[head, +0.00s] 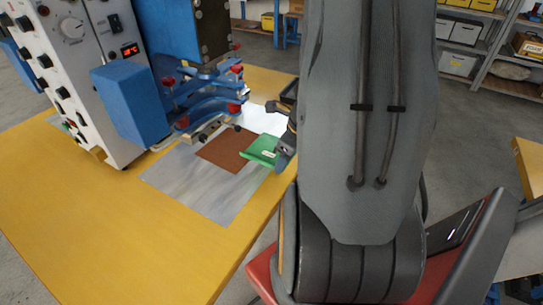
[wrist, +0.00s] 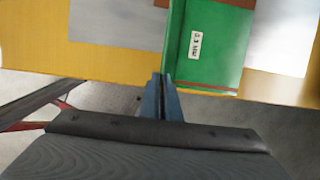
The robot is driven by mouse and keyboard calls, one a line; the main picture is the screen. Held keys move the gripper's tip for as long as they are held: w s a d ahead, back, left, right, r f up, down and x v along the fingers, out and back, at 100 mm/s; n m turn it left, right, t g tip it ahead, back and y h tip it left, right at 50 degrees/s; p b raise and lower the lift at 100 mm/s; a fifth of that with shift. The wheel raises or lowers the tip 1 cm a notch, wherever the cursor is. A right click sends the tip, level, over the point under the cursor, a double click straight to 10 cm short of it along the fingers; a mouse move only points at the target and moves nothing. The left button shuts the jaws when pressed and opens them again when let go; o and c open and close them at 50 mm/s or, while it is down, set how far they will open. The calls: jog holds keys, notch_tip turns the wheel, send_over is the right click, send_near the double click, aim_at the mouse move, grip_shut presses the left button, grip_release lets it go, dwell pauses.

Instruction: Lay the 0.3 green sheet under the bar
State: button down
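The green sheet (head: 262,150) has a white label and lies flat or nearly flat over the right edge of a brown sheet (head: 225,152) on the yellow table. In the wrist view the green sheet (wrist: 222,62) shows its label, which reads about 0.3 mm. My gripper (head: 284,150) is at its near right edge. In the wrist view its blue fingers (wrist: 162,80) are close together at the sheet's lower left corner and appear shut on it. The machine's bar (head: 208,130) sits under the blue clamp linkage, left of and behind the green sheet.
The white control cabinet (head: 75,70) and blue machine head (head: 180,40) stand on the yellow table (head: 100,235). A grey metal plate (head: 215,195) lies under the brown sheet. The table's right edge is close to my gripper. Shelves with boxes (head: 465,33) stand far behind.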

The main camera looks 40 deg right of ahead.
aim_at(250, 156)
jog(key=shift+w+a+f+b, duration=0.35)
jog(key=shift+w+f, duration=0.15)
jog(key=shift+w, duration=0.3)
jog(key=shift+w+a+f+b, duration=0.25)
jog(key=shift+w+f+b, duration=0.25)
jog(key=shift+w, duration=0.35)
jog(key=shift+w+a+f+b, duration=0.3)
jog(key=shift+w+f, duration=0.25)
jog(key=shift+w, duration=0.25)
jog(key=shift+w+a+p, duration=0.35)
jog(key=shift+w+p, duration=0.05)
jog(key=shift+w, duration=0.5)
jog(key=shift+w+a+p, duration=0.3)
jog(key=shift+w+p, duration=0.1)
jog(key=shift+w, duration=0.55)
jog(key=shift+w+a+p, duration=0.35)
jog(key=shift+w+p, duration=0.05)
jog(key=shift+w, duration=0.5)
jog(key=shift+w+a+p, duration=0.35)
jog(key=shift+w+p, duration=0.2)
jog(key=shift+w, duration=0.4)
jog(key=shift+w+a+p, duration=0.35)
jog(key=shift+w+p, duration=0.25)
jog(key=shift+w, duration=0.3)
jog(key=shift+w+a+p, duration=0.35)
jog(key=shift+w+p, duration=0.2)
jog(key=shift+w, duration=0.4)
notch_tip(250, 156, down, 2)
jog(key=b, duration=0.3)
jog(key=shift+f, duration=0.2)
